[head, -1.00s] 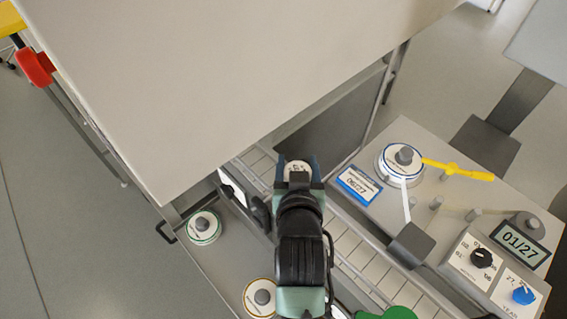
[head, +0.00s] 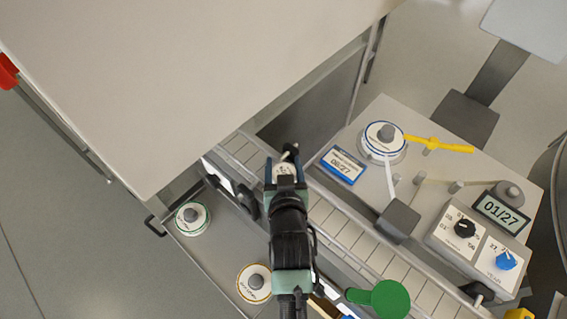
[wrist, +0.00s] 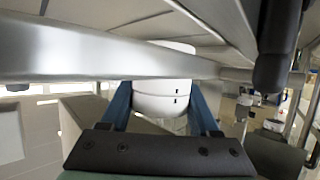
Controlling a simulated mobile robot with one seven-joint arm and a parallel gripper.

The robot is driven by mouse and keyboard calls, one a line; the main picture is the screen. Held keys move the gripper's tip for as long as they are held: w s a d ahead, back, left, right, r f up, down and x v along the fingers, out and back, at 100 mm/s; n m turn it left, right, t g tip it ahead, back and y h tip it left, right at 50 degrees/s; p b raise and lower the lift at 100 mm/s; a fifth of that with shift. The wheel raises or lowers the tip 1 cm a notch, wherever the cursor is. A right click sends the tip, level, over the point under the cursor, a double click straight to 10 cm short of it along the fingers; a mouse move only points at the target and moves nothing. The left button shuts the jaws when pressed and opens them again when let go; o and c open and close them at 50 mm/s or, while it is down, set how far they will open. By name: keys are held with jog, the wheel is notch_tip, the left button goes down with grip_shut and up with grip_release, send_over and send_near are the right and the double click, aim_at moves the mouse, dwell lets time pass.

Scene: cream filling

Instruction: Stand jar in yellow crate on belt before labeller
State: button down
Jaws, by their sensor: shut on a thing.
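My gripper (head: 285,165) is shut on a white jar (head: 284,170). In the wrist view the jar (wrist: 160,98) is held between two blue fingers, with a metal rail across in front of its upper part. In the head view the jar is over or beside the far-left stretch of the slatted belt (head: 345,232); I cannot tell whether it touches the belt. The labeller (head: 410,150) stands right of the belt, with a label roll (head: 384,138) and a 01/27 display (head: 502,212). No yellow crate can be made out for certain.
A large pale tabletop (head: 180,80) fills the upper left, close to the belt's far end. Two more rolls lie on the near ledge, one green-rimmed (head: 192,218) and one yellow-rimmed (head: 255,283). A green round part (head: 388,299) is by the belt. A yellow lever (head: 440,145) sits on the labeller.

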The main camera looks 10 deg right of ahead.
jog(key=shift+f+b, duration=0.3)
jog(key=shift+f, duration=0.05)
jog(key=shift+c, duration=0.6)
grip_release()
jog(key=shift+s+r+p, duration=0.1)
jog(key=shift+r+p, duration=0.25)
jog(key=shift+r, duration=0.15)
jog(key=v, duration=1)
jog(key=shift+f+b, duration=0.1)
jog(key=shift+b, duration=0.2)
jog(key=shift+v, duration=0.9)
